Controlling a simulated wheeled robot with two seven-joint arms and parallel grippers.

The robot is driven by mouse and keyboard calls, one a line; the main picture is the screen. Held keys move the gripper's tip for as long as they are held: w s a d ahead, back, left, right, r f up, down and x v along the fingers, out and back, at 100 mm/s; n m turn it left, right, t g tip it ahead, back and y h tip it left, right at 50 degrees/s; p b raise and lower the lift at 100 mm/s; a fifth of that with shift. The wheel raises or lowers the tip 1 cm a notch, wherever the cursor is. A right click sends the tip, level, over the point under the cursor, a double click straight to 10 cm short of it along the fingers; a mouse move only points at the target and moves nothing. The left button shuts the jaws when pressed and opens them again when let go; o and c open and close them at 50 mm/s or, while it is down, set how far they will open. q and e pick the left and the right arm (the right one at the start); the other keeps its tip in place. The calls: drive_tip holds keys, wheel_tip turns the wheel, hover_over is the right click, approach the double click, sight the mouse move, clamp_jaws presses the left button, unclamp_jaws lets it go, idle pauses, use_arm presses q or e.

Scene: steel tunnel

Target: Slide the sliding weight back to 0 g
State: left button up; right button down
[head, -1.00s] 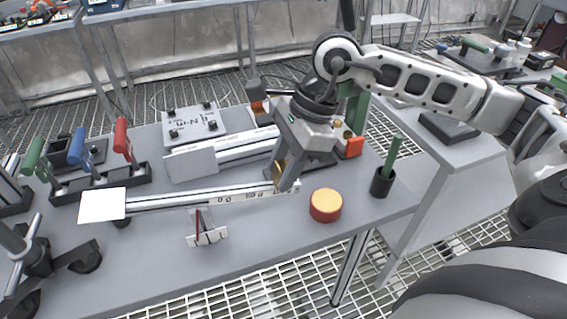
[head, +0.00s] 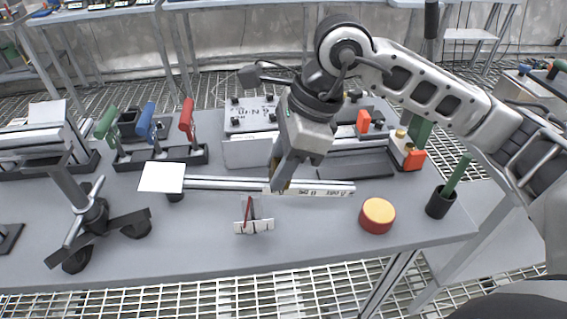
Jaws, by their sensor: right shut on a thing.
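The balance has a white square pan (head: 162,177) at its left end and a long pale beam (head: 225,184) running right. Its right part carries a printed scale (head: 325,190), too small to read. My right gripper (head: 279,188) reaches down onto the beam at the left end of the scale and is shut on the sliding weight. The fingers hide most of the weight. Below the beam stands a small white plate with a red pointer (head: 248,212). My left gripper is not in view.
Green, blue and red levers (head: 187,120) stand behind the pan. The front table strip is clear.

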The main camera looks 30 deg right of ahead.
drive_tip(key=c, duration=1)
unclamp_jaws()
drive_tip(key=shift+w+a+r, duration=0.1)
drive_tip(key=shift+a, duration=0.15)
drive_tip(key=shift+c, duration=0.2)
drive_tip(key=shift+d, duration=0.1)
drive_tip(key=shift+r, duration=0.2)
drive_tip(key=v, duration=1.5)
drive_tip(key=shift+d+r, duration=0.15)
drive_tip(key=shift+r, duration=0.05)
